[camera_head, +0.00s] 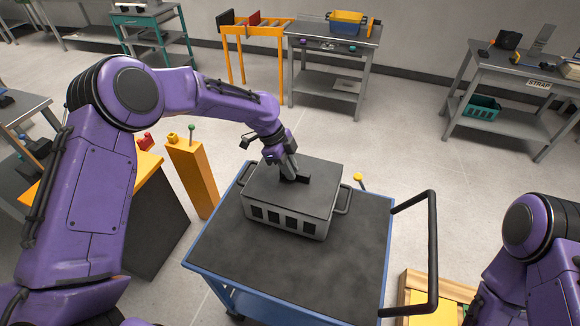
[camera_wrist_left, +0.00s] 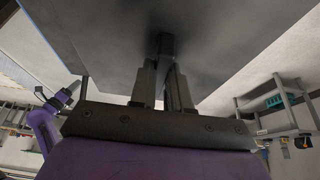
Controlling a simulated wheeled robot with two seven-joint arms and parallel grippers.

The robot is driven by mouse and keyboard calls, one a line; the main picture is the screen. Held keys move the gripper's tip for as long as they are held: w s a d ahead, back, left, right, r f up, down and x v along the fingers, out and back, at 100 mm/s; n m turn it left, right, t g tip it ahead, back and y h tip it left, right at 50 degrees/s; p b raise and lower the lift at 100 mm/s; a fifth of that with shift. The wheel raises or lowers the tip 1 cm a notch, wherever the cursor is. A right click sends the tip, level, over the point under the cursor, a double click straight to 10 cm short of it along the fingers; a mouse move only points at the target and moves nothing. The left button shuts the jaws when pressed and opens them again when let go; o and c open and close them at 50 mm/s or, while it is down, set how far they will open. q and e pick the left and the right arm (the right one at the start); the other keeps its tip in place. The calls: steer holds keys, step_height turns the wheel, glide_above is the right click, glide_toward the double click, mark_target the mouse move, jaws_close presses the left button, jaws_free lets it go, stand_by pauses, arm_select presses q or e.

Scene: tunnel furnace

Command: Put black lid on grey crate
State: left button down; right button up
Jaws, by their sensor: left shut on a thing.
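The grey crate (camera_head: 285,222) stands on the cart, with a row of dark openings in its front side and a loop handle at each end. The black lid (camera_head: 315,196), dark grey in this light, lies flat over the crate's top; I cannot tell whether it is fully seated. My left gripper (camera_head: 291,177) is above the lid, shut on its small dark raised handle (camera_head: 303,179). In the left wrist view both fingers (camera_wrist_left: 164,88) close on the handle (camera_wrist_left: 166,45), against the lid's surface (camera_wrist_left: 110,40). My right gripper is not visible.
The blue cart's dark top (camera_head: 345,255) has free room in front of the crate. A black push handle (camera_head: 432,250) rises at its right. An orange post (camera_head: 193,180) stands left of the cart. Workbenches (camera_head: 330,55) stand at the back.

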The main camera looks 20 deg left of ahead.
arm_select(q)
steer(key=c, duration=1.1)
jaws_free()
steer(key=shift+f, duration=0.1)
steer(key=shift+r, duration=0.35)
steer(key=b+v, duration=0.2)
steer(key=v, duration=1)
steer(key=shift+r, duration=0.3)
